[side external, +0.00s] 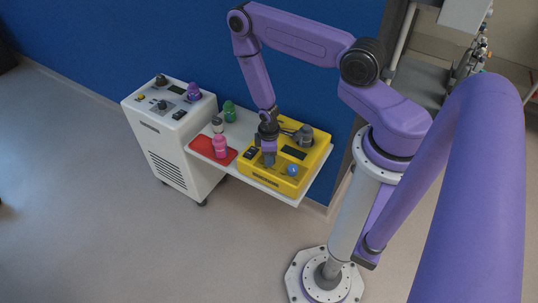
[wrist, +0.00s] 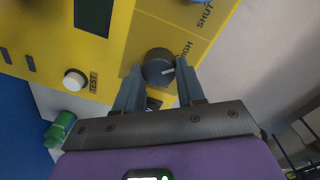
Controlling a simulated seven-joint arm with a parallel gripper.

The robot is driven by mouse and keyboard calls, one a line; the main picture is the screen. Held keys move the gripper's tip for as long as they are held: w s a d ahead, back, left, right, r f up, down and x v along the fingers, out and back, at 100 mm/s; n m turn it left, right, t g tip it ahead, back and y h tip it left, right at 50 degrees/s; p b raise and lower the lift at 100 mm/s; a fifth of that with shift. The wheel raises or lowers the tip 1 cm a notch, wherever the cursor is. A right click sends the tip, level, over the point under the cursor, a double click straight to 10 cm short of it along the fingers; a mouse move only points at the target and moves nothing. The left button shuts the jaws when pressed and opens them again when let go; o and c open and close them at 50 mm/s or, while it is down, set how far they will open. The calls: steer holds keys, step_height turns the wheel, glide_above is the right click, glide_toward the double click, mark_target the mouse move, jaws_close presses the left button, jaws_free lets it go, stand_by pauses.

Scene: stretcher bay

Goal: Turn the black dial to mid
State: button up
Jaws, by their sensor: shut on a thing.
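The black dial (wrist: 157,66) sits on the yellow unit (wrist: 40,25), which stands on the white shelf in the side view (side external: 247,171). My gripper (wrist: 160,82) has one finger on each side of the dial and is shut on it. The dial's pale pointer line faces right in the wrist view, just below the printed word HIGH. In the side view my gripper (side external: 268,160) points down onto the unit's top and hides the dial.
A white button (wrist: 74,80) marked TEST and a dark screen share the panel. A blue knob (side external: 292,169) is nearby. A red mat (side external: 203,148) with a pink bottle (side external: 220,147), a green bottle (side external: 229,111) and a white cart (side external: 175,150) stand left of the unit.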

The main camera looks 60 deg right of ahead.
steer(key=m, duration=0.4)
steer(key=shift+d+m, duration=0.15)
steer(key=shift+m, duration=2.05)
steer(key=o, duration=1)
steer(key=shift+o, duration=0.2)
step_height(320, 180, up, 18)
steer(key=shift+w+a+f, duration=0.15)
steer(key=shift+a+f, duration=0.1)
steer(key=shift+a, duration=0.15)
